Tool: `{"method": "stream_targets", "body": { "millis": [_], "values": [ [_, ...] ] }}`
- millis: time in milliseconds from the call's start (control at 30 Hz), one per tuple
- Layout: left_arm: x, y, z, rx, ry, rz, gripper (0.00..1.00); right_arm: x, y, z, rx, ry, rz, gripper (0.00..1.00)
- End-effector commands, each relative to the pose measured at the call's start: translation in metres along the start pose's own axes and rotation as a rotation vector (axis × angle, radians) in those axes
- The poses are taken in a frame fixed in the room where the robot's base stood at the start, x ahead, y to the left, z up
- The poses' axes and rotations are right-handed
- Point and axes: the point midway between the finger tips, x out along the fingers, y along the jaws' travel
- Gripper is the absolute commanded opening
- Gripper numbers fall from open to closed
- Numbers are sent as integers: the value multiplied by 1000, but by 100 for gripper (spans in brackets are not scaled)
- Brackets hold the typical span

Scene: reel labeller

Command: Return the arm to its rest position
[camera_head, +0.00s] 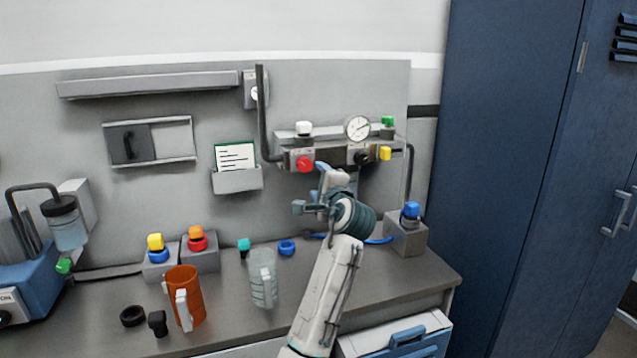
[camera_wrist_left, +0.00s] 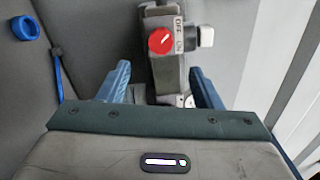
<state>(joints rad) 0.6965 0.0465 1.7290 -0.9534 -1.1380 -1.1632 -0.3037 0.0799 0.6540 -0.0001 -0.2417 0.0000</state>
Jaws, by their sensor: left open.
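My left arm reaches up from the bottom middle in the head view. Its gripper (camera_head: 322,186) is raised in front of the wall panel, just below the grey valve bar with the red knob (camera_head: 304,164). In the left wrist view the two blue fingers of my left gripper (camera_wrist_left: 162,82) stand wide apart with nothing held between them. The red knob (camera_wrist_left: 160,41) with its OFF/ON plate shows beyond the fingertips, apart from them. My right gripper is in neither view.
On the bench stand an orange jug (camera_head: 186,297), a clear beaker (camera_head: 263,278), a blue ring (camera_head: 286,248) and a grey box with a blue knob (camera_head: 410,212). A pressure gauge (camera_head: 358,127) sits on the panel. A blue cabinet (camera_head: 510,150) stands at right.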

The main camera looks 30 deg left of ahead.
Motion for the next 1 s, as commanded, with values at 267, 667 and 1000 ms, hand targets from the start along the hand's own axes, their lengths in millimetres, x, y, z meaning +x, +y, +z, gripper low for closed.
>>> {"method": "stream_targets", "body": {
  "millis": [267,667,1000],
  "values": [
    [0,0,0,0,0,0,59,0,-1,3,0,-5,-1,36],
    [-54,164,12,-241,112,273,59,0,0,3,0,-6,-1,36],
    [-177,331,65,-549,127,711,59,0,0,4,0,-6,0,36]
  ]
}}
